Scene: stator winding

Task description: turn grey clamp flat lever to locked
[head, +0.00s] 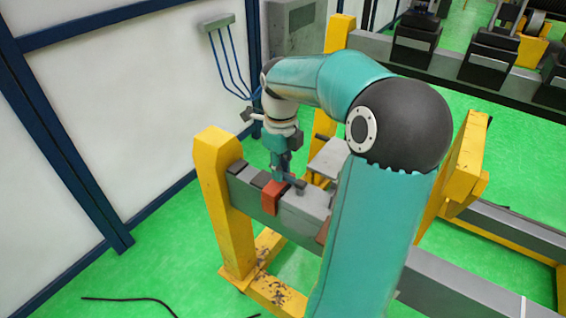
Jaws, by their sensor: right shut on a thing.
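A grey beam (310,204) runs from the yellow post at the left toward the lower right. On its top, near the left end, sits a clamp with an orange-red part (271,200) folded over the near edge. A small dark grey flat lever (298,185) shows on top of the clamp. My right gripper (281,180) points down at the clamp, shut on the lever. The fingers hide part of the lever, so its exact angle is hard to tell. My left gripper is not in view.
Yellow posts (215,190) carry the beam. A pale grey plate (328,158) lies just right of the gripper. My teal right arm hides the middle of the beam. A wall box (216,22) with blue cables hangs behind. A black cable (130,299) lies on the green floor.

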